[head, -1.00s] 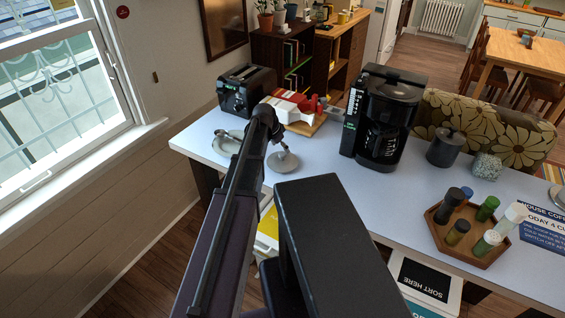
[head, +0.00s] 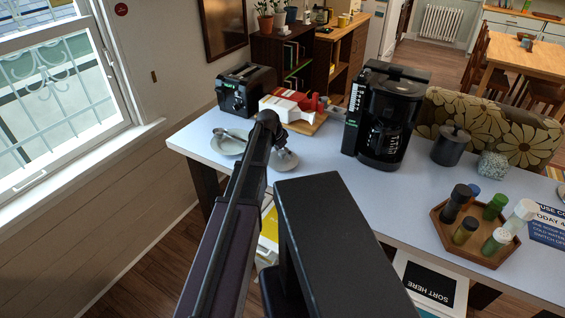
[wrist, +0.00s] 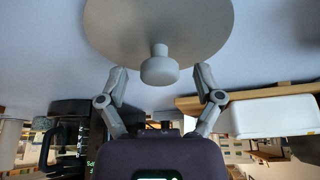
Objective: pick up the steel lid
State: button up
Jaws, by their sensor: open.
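The steel lid (head: 286,161) is a grey disc with a knob, lying on the pale blue counter and partly hidden by my arm in the head view. In the wrist view the lid (wrist: 190,28) fills the top middle, its round knob (wrist: 159,68) pointing toward my gripper. My gripper (wrist: 159,74) is open, with one finger on each side of the knob and a gap on both sides. In the head view my gripper (head: 279,143) is at the lid, its fingers small and partly hidden.
A grey plate with a spoon (head: 228,146) lies left of the lid. Behind stand a black toaster (head: 246,90) and a red and white object on a wooden board (head: 292,105). A black coffee maker (head: 390,115) stands right. A wooden tray of shakers (head: 490,258) is far right.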

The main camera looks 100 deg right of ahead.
aim_at(283, 151)
dwell(0.4)
grip_shut()
jog(key=shift+r, duration=0.25)
notch_tip(283, 151, up, 4)
jog(key=p, duration=0.4)
jog(key=shift+f, duration=0.15)
jog(key=w+a, duration=0.3)
jog(key=a, duration=0.4)
jog(key=w+a+p, duration=0.1)
jog(key=w+a, duration=0.1)
jog(key=a, duration=0.6)
jog(key=shift+w+r, duration=0.4)
